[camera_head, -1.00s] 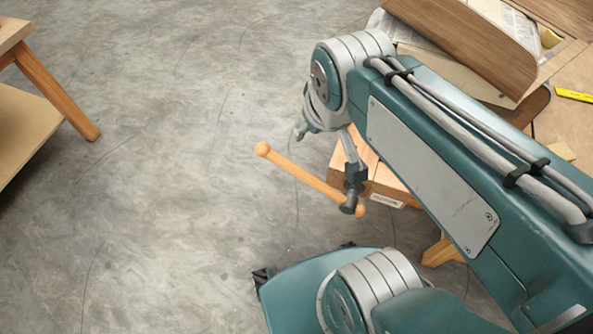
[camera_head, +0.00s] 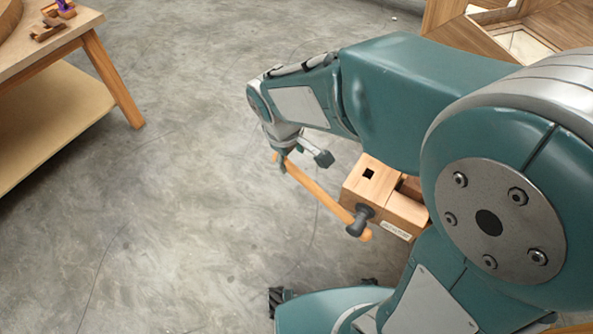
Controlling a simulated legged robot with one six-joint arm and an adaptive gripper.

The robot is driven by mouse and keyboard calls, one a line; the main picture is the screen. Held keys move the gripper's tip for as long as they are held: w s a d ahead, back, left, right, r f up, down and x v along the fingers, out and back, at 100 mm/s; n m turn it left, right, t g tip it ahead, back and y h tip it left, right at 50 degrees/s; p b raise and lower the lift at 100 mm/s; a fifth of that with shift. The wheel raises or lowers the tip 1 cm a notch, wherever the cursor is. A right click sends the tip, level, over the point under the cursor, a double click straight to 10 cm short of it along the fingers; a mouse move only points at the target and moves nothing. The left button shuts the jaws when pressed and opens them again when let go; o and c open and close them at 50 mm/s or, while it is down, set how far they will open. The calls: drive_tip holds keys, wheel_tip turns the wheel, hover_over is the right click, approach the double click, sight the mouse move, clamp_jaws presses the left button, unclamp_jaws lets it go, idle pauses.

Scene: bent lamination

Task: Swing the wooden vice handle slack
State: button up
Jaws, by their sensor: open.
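The wooden vice handle (camera_head: 318,194) is a pale rod running diagonally from upper left to lower right. Its lower end passes through a dark metal screw head (camera_head: 359,220) on the front of the wooden vice (camera_head: 371,182), and a round knob shows there. My gripper (camera_head: 303,160) is at the handle's upper left end. The handle's far knob is partly covered by my gripper.
A workbench (camera_head: 62,43) with a lower shelf (camera_head: 50,115) stands at the left, with small items on top. Wooden panels (camera_head: 510,35) stand at the upper right. The grey floor (camera_head: 190,190) between is clear. My arm covers much of the right side.

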sight(295, 169)
drive_tip(key=f, duration=0.5)
drive_tip(key=w+d+f, duration=0.1)
drive_tip(key=f, duration=0.1)
drive_tip(key=shift+f, duration=0.15)
clamp_jaws()
